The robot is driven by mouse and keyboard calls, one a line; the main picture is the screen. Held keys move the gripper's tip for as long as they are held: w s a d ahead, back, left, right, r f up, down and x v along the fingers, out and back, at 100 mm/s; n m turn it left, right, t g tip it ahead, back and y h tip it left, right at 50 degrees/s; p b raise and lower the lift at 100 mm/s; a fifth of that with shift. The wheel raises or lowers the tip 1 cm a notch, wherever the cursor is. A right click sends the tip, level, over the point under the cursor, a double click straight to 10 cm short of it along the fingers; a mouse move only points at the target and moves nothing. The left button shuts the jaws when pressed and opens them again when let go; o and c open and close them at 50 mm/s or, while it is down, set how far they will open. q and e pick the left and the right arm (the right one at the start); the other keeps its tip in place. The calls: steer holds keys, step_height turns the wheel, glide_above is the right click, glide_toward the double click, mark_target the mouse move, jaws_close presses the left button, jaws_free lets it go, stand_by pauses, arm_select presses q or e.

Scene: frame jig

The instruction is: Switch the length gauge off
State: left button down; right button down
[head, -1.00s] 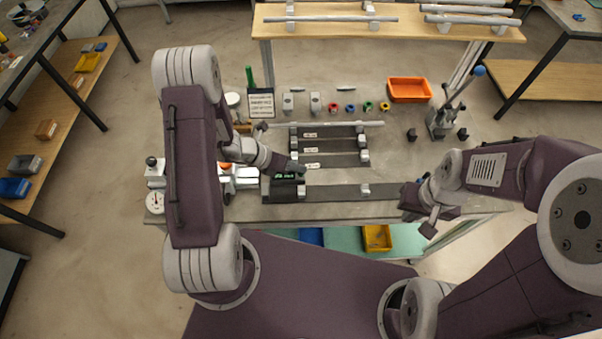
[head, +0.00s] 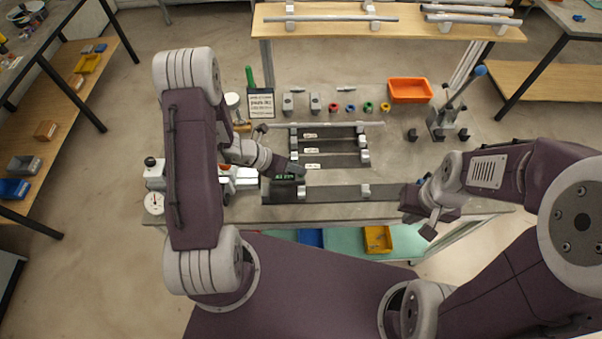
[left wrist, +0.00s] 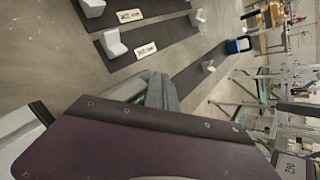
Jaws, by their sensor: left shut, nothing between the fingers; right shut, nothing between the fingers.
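The length gauge (head: 283,188) is a dark box with a green display at the left end of the front rail (head: 335,192) in the head view. Green marks show on its display, partly covered by my left gripper. My left gripper (head: 299,170) is shut and empty, right over the gauge's top; I cannot tell whether it touches. In the left wrist view the shut fingers (left wrist: 160,92) point at the gauge, mostly hidden behind the gripper body with a bit of green showing. My right gripper (head: 428,222) is shut and empty at the bench's front right edge.
Shorter rails with pale stops (head: 330,146) lie behind the gauge. A sign (head: 261,103), coloured rings (head: 351,107), an orange bin (head: 409,90) and a lever press (head: 446,120) stand farther back. A dial gauge (head: 154,202) is at the left.

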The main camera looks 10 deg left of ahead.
stand_by(0.4)
arm_select(q)
steer(key=shift+r+p, duration=0.7)
steer(key=shift+r, duration=0.1)
step_height(320, 180, up, 5)
steer(key=p, duration=0.4)
stand_by(0.3)
